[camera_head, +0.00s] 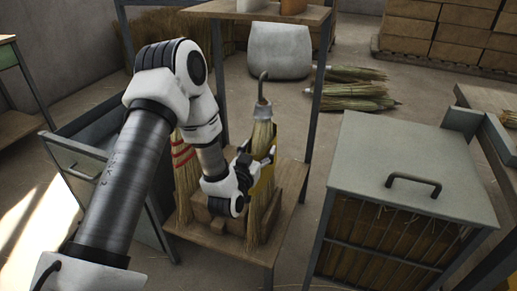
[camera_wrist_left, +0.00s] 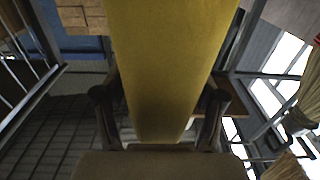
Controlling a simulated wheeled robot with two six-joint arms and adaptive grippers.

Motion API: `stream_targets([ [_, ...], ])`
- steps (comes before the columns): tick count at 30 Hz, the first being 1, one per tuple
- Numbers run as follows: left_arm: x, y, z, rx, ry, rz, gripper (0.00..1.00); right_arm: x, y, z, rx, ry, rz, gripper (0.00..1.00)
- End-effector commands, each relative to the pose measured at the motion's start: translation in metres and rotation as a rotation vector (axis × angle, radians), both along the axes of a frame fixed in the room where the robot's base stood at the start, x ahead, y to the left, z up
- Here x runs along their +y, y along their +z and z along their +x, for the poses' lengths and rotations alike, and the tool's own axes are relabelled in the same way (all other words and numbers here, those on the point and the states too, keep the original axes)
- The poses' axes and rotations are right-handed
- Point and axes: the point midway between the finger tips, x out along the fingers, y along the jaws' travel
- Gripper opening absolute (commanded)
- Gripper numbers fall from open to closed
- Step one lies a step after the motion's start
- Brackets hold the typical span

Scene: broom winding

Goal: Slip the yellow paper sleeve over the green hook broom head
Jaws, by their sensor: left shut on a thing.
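The hook broom head (camera_head: 262,135) stands upright on a low wooden stand, with a grey-green hook (camera_head: 262,85) on top and straw bristles below. My left gripper (camera_head: 255,172) is beside its middle. It is shut on the yellow paper sleeve (camera_wrist_left: 165,70), which fills the middle of the left wrist view between the two fingers. My right gripper is not in view.
Another broom head with red bands (camera_head: 182,160) stands left on the wooden stand (camera_head: 225,240). Wooden blocks sit between them. A grey-topped cabinet (camera_head: 400,165) is at the right, and an open grey drawer (camera_head: 80,165) at the left. Brooms (camera_head: 355,97) lie on the floor behind.

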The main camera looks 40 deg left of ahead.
Motion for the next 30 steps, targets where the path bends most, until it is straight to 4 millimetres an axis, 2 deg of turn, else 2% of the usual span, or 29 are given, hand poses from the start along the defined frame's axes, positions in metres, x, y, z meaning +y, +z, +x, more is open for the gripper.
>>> stream_targets([
  [30, 0.0, -0.051, 0.0, -0.001, 0.0, 0.001, 0.46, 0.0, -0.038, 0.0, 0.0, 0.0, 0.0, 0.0],
])
